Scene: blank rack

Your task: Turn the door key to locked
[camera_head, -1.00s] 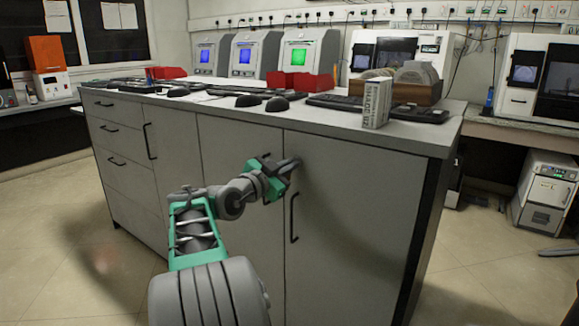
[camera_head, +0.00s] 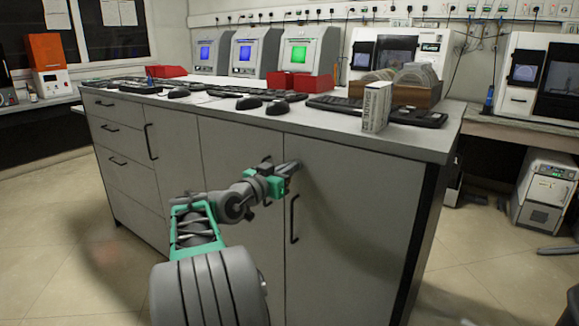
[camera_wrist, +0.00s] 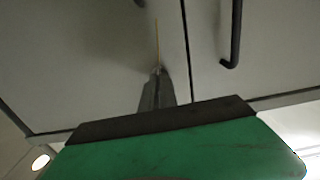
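My gripper (camera_head: 296,165) is at the upper part of the grey cabinet doors (camera_head: 350,220), near the seam between two doors. In the wrist view its fingers (camera_wrist: 157,75) are together and point at the door left of the seam. A thin brass-coloured strip, apparently the key (camera_wrist: 157,42), extends from between the fingertips, seen edge-on. The key's head and the lock are hidden or too small to make out, so I cannot tell the lock's state. In the head view the key does not show.
A black bar handle (camera_head: 294,219) is on the door just below my gripper, and it shows at the right in the wrist view (camera_wrist: 234,35). The worktop (camera_head: 340,135) overhangs above, with keyboards and a white box (camera_head: 376,107). Floor is clear at the left.

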